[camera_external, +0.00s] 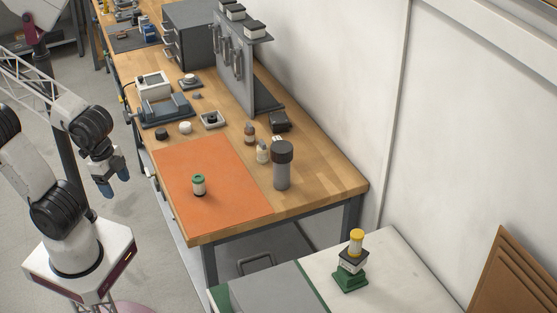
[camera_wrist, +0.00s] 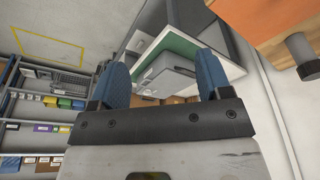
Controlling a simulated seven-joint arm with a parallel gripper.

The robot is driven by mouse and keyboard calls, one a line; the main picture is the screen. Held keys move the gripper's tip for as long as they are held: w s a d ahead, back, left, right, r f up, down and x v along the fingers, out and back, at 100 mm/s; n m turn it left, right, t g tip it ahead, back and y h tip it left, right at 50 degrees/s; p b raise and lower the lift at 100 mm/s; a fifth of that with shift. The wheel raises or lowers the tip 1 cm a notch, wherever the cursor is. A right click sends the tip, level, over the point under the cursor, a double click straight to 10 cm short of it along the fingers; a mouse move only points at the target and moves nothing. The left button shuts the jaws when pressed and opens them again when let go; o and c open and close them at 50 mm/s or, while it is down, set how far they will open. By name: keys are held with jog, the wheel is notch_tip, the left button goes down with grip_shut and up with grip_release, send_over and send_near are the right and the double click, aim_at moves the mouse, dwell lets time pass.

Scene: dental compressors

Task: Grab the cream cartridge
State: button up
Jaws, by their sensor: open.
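A small cartridge (camera_external: 198,186) with a pale cream body and a green top stands upright on the orange mat (camera_external: 225,165). Another pale cartridge (camera_external: 356,247) with a yellow top stands upright on a green and dark stand on the side cabinet. I cannot tell for sure which is the cream cartridge. My gripper (camera_external: 114,182) hangs left of the workbench, apart from both, with its blue fingers open and empty. In the wrist view my gripper (camera_wrist: 163,66) shows its two blue fingers apart with nothing between them. Neither cartridge can be made out there.
A tall grey canister (camera_external: 282,170) with a dark lid and small bottles (camera_external: 262,152) stand right of the mat. A grey vise-like device (camera_external: 167,109) and a grey upright panel (camera_external: 235,70) stand further back. The mat around the green-topped cartridge is clear.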

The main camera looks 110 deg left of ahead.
jog(key=m+g+y, duration=0.4)
jog(key=m+y, duration=0.8)
jog(key=m, duration=0.1)
send_over(261, 152)
jog(key=s+d, duration=0.2)
jog(key=d, duration=1.1)
notch_tip(261, 152, down, 14)
jog(key=a+f+m, duration=0.1)
jog(key=a+f, duration=0.1)
jog(key=w+a+f+m+y, duration=0.1)
jog(key=a+f+m, duration=0.1)
jog(key=a, duration=0.1)
jog(key=a+f+m+t, duration=0.1)
jog(key=a, duration=0.1)
jog(key=shift+w+a+f+y, duration=0.15)
jog(key=shift+w+f+y, duration=0.15)
jog(key=shift+w+f, duration=0.1)
jog(key=shift+a+f+m, duration=0.2)
jog(key=shift+a+m, duration=0.05)
jog(key=shift+m, duration=0.15)
jog(key=shift+x, duration=1.3)
